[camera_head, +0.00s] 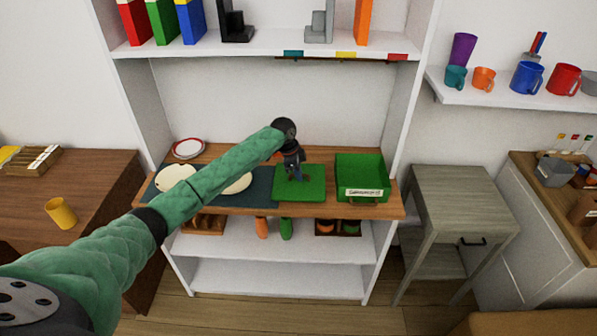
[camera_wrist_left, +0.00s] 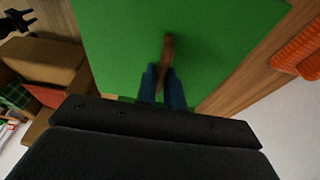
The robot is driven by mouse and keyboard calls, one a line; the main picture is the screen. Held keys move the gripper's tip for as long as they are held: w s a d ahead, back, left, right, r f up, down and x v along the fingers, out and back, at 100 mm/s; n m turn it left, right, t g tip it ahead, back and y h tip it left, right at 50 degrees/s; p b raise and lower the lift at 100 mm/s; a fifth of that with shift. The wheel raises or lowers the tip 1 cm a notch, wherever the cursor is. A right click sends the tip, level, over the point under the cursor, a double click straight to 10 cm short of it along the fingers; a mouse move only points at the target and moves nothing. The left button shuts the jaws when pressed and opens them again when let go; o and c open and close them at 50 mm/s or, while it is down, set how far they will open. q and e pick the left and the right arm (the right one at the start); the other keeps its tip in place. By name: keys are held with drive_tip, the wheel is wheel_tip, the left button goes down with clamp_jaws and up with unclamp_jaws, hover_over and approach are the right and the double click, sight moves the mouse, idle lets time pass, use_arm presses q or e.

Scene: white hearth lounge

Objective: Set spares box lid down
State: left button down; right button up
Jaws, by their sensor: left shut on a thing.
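The spares box lid is a flat green panel (camera_head: 312,190) at the worktop of the white shelf unit, left of the open green box (camera_head: 361,172) with a white label. My left gripper (camera_head: 297,174) reaches down over the lid. In the left wrist view its blue fingers (camera_wrist_left: 163,88) are shut on a thin brown handle (camera_wrist_left: 168,52) standing on the green lid (camera_wrist_left: 225,40). The lid looks level and lies close to the wood. I cannot tell whether it touches the worktop all over. My right gripper is out of view.
A dark mat (camera_head: 262,194) with cream plates (camera_head: 240,184) lies left of the lid. A red-rimmed plate (camera_head: 187,148) sits behind. Under the worktop, orange and green items (camera_head: 262,228) stand on a lower shelf. A grey side table (camera_head: 455,190) stands at right.

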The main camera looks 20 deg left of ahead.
use_arm(q)
drive_tip(key=shift+f, duration=0.15)
drive_tip(key=shift+f, duration=0.3)
drive_tip(key=c, duration=1.5)
unclamp_jaws()
